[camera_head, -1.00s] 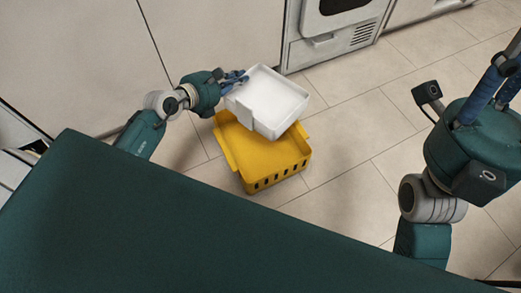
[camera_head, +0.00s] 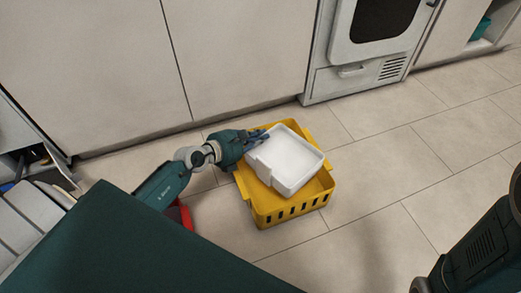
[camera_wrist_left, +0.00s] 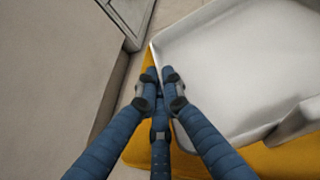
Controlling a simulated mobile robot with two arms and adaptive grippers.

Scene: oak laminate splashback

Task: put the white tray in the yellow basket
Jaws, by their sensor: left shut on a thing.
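The white tray (camera_head: 292,165) is a shallow rectangular box with raised walls, over the opening of the yellow basket (camera_head: 290,211). The basket stands on the floor and has slots along its front side. I cannot tell whether the tray touches the basket. My left gripper (camera_head: 262,137) is shut on the tray's left rim. In the left wrist view, the blue fingers (camera_wrist_left: 162,78) close at the edge of the tray (camera_wrist_left: 235,70), and the yellow basket (camera_wrist_left: 292,160) shows beneath it. The fingers hide part of the rim. My right gripper is out of view.
Pale cabinet fronts (camera_head: 235,55) and a white oven-like appliance (camera_head: 375,30) stand behind the basket. A red object (camera_head: 180,215) lies partly hidden left of the basket. Tiled floor (camera_head: 390,165) is clear to the right. A teal item (camera_head: 482,30) sits in an open cabinet at the upper right.

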